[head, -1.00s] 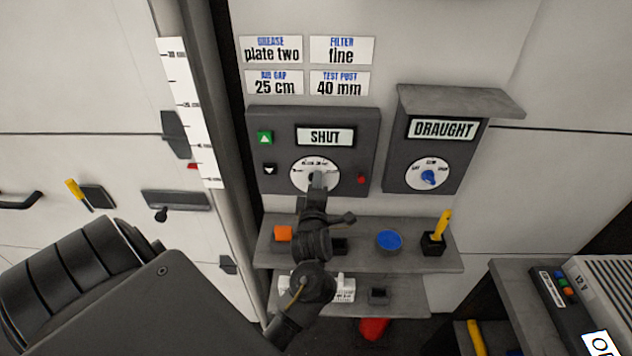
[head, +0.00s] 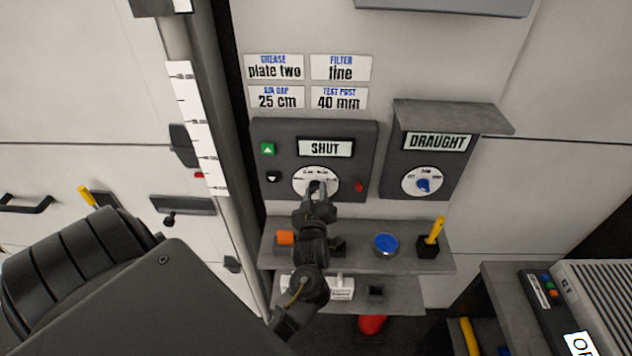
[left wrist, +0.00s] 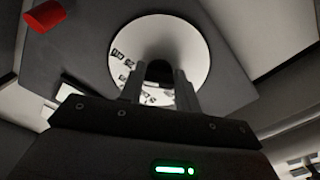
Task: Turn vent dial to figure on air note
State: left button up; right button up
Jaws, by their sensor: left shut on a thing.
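The vent dial (head: 300,180) is a round white dial with dark marks on the dark panel (head: 262,205) whose display reads SHUT. My left gripper (head: 317,190) is in front of the dial and shut on its knob. In the left wrist view the dial face (left wrist: 190,45) shows behind the two fingers (left wrist: 158,85), which grip a dark knob. The figures at the dial's rim are too small to read. The air gap note (head: 277,97) above the panel reads 25 cm. My right gripper is not in view.
Other notes read plate two, fine and 40 mm (head: 339,98). A DRAUGHT box (head: 437,185) with a blue knob is at the right. Below, a shelf (head: 400,262) holds an orange block, a blue round item and a yellow-handled tool. A red button (head: 359,187) is beside the dial.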

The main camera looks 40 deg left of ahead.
pick_arm(q)
jog(key=shift+m+p, duration=0.3)
jog(key=shift+m, duration=0.4)
jog(key=o, duration=1)
